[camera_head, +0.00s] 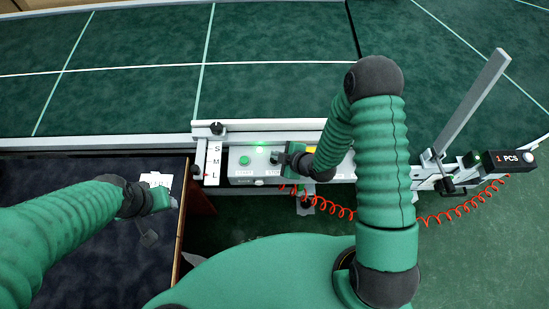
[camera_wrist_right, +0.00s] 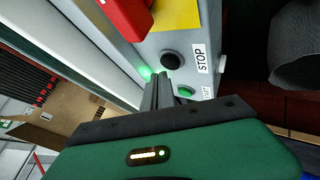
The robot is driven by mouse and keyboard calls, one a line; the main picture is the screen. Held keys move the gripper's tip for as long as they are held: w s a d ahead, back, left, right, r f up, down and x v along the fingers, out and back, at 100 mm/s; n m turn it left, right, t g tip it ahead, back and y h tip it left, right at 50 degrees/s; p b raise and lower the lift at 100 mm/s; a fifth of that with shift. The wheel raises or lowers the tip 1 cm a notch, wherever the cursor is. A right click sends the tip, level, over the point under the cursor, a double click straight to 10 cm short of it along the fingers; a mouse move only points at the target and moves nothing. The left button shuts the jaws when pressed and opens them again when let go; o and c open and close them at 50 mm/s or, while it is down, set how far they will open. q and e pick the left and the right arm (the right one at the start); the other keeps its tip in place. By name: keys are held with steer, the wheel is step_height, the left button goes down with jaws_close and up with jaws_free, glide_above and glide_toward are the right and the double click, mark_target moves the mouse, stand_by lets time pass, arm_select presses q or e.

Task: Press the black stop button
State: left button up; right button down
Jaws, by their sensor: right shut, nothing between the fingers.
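The black stop button (camera_wrist_right: 173,61) sits on the grey control panel (camera_wrist_right: 185,25) beside a STOP label (camera_wrist_right: 203,57). My right gripper (camera_head: 281,157) is at the panel in the head view. In the right wrist view, its fingers (camera_wrist_right: 163,79) are shut and empty, with their tips just below the black button; I cannot tell whether they touch it. A green button (camera_wrist_right: 185,91) is just right of the fingers. In the head view the gripper largely hides the black button. My left gripper (camera_head: 158,201) hangs over the dark surface at left, its jaws unclear.
The green conveyor belt (camera_head: 270,90) runs behind the panel. A red part (camera_wrist_right: 125,17) and a yellow patch (camera_wrist_right: 175,14) adjoin the black button. An S/M/L scale (camera_head: 214,163), an orange coiled cable (camera_head: 455,211) and a counter display (camera_head: 511,160) are nearby.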

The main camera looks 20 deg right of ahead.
steer(key=shift+a+f, duration=0.1)
stand_by(0.3)
steer(key=shift+f+b, duration=0.2)
steer(key=shift+b, duration=0.15)
steer(key=shift+f, duration=0.1)
steer(key=shift+f+b, duration=0.45)
stand_by(0.4)
steer(key=shift+r, duration=0.2)
steer(key=shift+r+p, duration=0.7)
